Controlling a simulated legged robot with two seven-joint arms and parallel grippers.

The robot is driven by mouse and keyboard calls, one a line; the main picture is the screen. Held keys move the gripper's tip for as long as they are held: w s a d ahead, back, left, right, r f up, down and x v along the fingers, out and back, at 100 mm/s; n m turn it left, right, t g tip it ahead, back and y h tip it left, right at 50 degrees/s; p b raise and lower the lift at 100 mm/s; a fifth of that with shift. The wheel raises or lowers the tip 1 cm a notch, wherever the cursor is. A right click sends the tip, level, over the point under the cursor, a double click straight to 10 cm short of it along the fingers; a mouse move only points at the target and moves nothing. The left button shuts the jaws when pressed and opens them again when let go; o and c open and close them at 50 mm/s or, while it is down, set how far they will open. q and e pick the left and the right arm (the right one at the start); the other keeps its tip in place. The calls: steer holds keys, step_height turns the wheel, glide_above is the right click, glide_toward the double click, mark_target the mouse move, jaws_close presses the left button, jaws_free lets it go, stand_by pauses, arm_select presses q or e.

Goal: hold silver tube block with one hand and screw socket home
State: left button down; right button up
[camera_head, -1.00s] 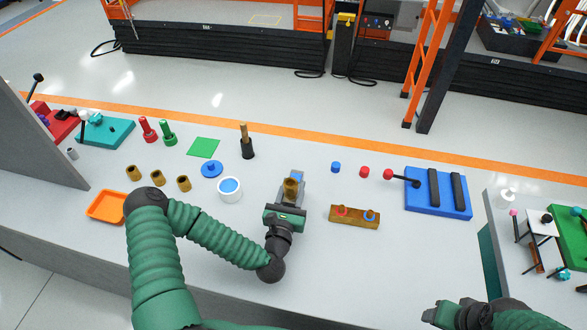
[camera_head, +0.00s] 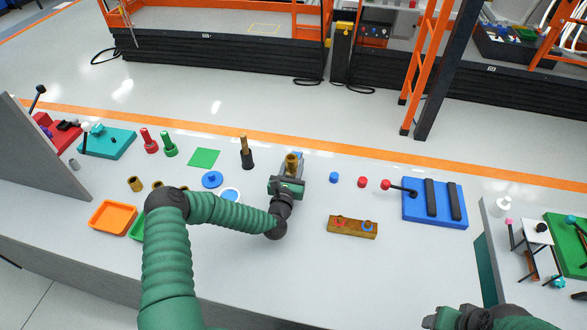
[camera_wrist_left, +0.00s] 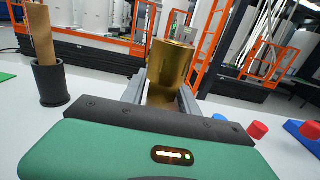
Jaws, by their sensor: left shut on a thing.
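My left gripper (camera_head: 290,168) is shut on a brass cylinder, perhaps the socket (camera_head: 292,162), which stands up between the fingers. In the left wrist view the brass cylinder (camera_wrist_left: 172,62) sits upright between the two silver fingers, its top above them. A small patch of blue shows just behind the gripper in the head view; what it belongs to is mostly hidden. I cannot clearly make out the silver tube block; it may be hidden behind the gripper. My right gripper (camera_head: 440,318) is at the bottom edge, partly cut off, away from the brass cylinder.
A black holder with a wooden peg (camera_head: 246,158) stands left of the left gripper. A wooden block with red and blue rings (camera_head: 352,228) lies to the right. More brass cylinders (camera_head: 134,183), an orange tray (camera_head: 112,218) and a blue plate (camera_head: 435,202) are farther out.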

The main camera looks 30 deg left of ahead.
arm_select(q)
steer(key=shift+w+a+r, duration=0.1)
steer(key=shift+w, duration=0.1)
steer(key=f, duration=0.2)
steer(key=f+p, duration=0.1)
steer(key=shift+w+a+f, duration=0.1)
steer(key=shift+w+f, duration=0.1)
steer(key=shift+f, duration=0.2)
steer(key=c, duration=0.9)
jaws_free()
